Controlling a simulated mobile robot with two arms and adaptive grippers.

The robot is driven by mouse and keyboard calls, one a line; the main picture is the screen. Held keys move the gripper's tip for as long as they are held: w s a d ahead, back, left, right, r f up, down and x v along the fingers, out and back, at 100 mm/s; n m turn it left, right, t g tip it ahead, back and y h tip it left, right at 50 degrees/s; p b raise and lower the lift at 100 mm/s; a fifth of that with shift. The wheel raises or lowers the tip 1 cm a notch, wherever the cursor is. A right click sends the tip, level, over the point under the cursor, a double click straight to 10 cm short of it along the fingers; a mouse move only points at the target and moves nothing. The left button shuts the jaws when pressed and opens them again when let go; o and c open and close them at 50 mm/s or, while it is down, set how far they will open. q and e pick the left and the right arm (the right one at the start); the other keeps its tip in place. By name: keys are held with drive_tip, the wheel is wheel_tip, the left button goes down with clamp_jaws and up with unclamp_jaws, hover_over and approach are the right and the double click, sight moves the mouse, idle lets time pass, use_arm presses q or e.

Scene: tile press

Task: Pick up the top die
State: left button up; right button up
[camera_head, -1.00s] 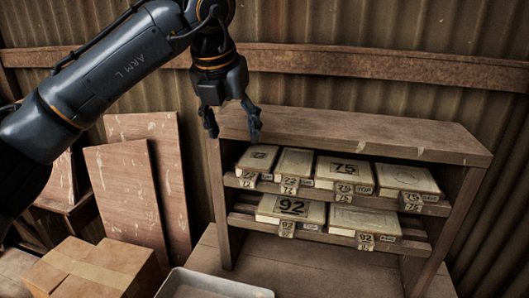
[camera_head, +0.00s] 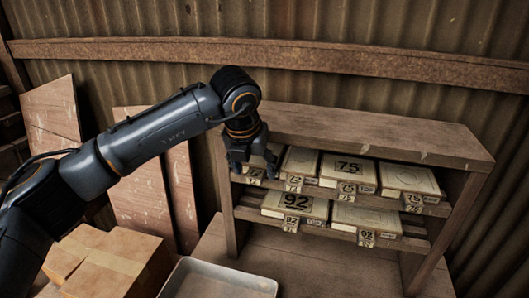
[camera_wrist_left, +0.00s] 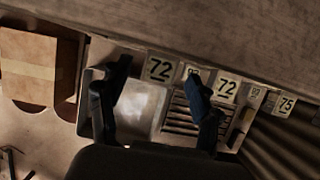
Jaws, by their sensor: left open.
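Pale rectangular dies sit on a two-level wooden rack. The upper row has a leftmost die (camera_head: 254,174) partly hidden by my gripper, a second die (camera_head: 299,162), one marked 75 (camera_head: 346,168) and a rightmost die (camera_head: 408,177). The lower row has one marked 92 (camera_head: 295,205) and another (camera_head: 365,219). A small tag by the 75 die seems to read TOP; other tags are too small to read surely. My left gripper (camera_head: 254,170) is open and empty at the upper row's left end. Its fingers (camera_wrist_left: 158,72) show near 72 labels in the wrist view.
The rack's wooden top (camera_head: 380,137) overhangs the upper row, with side posts at both ends. A metal tray (camera_head: 220,283) lies below at the front. A cardboard box (camera_head: 112,262) and leaning boards (camera_head: 50,115) stand at left.

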use_arm(q)
drive_tip(key=shift+w+f, duration=0.4)
drive_tip(key=shift+f, duration=0.25)
drive_tip(key=shift+d+f, duration=0.1)
clamp_jaws()
use_arm(e)
drive_tip(key=shift+s+d+r, duration=0.3)
drive_tip(key=shift+s+d, duration=0.1)
drive_tip(key=shift+d, duration=0.1)
use_arm(q)
drive_tip(key=shift+r, duration=0.2)
use_arm(e)
drive_tip(key=shift+f, duration=0.15)
